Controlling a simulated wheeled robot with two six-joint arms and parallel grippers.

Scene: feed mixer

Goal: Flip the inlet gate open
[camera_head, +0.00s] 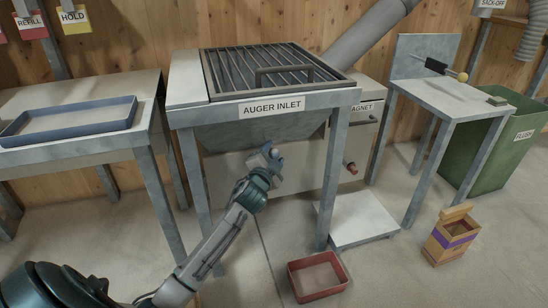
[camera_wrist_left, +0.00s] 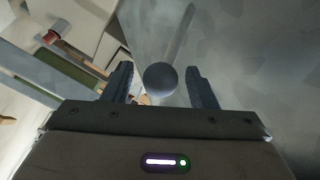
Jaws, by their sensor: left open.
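The auger inlet (camera_head: 270,107) is a grey metal hopper on legs with a barred grate (camera_head: 265,68) and a dark handle on top. The grate lies flat over the opening. Below the hopper front, a small round knob (camera_head: 266,148) shows at my left gripper (camera_head: 272,158). In the left wrist view the dark ball knob (camera_wrist_left: 160,79) sits between the two open fingers, with a gap on each side. A grey rod-like shape runs up behind it. I cannot tell whether the knob belongs to the inlet gate. My right gripper is out of view.
A table with a blue tray (camera_head: 70,120) stands left. A red tray (camera_head: 318,276) and a low white platform (camera_head: 357,220) are on the floor. A small side table (camera_head: 450,98), a green bin (camera_head: 495,150) and a yellow box (camera_head: 451,237) are right.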

